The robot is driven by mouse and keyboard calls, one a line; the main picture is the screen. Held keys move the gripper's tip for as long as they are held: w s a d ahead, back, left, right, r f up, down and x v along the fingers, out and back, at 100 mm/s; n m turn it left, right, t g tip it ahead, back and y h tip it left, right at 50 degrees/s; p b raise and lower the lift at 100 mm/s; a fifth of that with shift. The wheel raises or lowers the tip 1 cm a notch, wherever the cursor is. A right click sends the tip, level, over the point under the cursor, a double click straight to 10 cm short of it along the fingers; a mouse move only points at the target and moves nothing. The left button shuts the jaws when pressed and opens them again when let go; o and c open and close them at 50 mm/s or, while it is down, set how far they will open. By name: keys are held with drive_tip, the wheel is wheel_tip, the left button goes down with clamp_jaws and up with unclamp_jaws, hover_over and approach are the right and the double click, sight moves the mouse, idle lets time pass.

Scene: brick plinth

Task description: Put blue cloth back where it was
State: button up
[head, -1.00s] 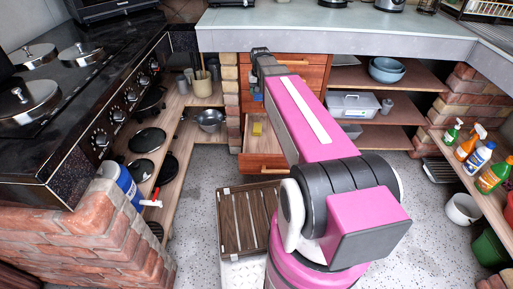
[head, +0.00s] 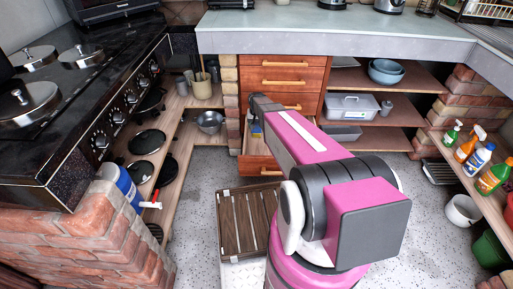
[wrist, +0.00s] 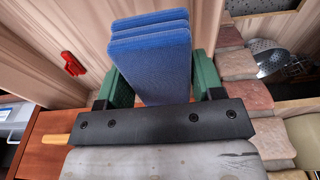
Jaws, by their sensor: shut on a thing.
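The blue cloth (wrist: 150,60) is a folded stack of several layers in the wrist view. My gripper (wrist: 160,80) is shut on it, with one green finger at each side. In the head view a small bit of the blue cloth (head: 257,130) shows below the end of my arm, at the open lower drawer (head: 262,167). My gripper's fingers are mostly hidden behind my arm there. In the wrist view, pale wood lies around and behind the cloth. I cannot tell whether the cloth touches the drawer floor.
A small red object (wrist: 72,65) lies on pale wood left of the cloth. Bricks (wrist: 240,65) and a metal colander (wrist: 270,58) are close on the right. Closed drawers (head: 283,75) rise above the open one. A dark slatted wooden lid (head: 248,222) stands in front, on the floor side.

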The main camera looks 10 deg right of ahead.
sight(257, 148)
wheel_tip(257, 148, down, 16)
drive_tip(key=shift+r, duration=0.1)
idle(0.5)
drive_tip(key=o, duration=0.9)
wheel_tip(257, 148, up, 12)
drive_tip(key=s, duration=0.2)
drive_tip(key=s+r+n, duration=0.1)
drive_tip(key=s+r, duration=0.7)
drive_tip(key=s, duration=0.3)
drive_tip(key=s+r+n+g, duration=0.1)
drive_tip(key=s+r, duration=0.8)
drive_tip(key=s, duration=0.3)
drive_tip(key=shift+s+r, duration=0.15)
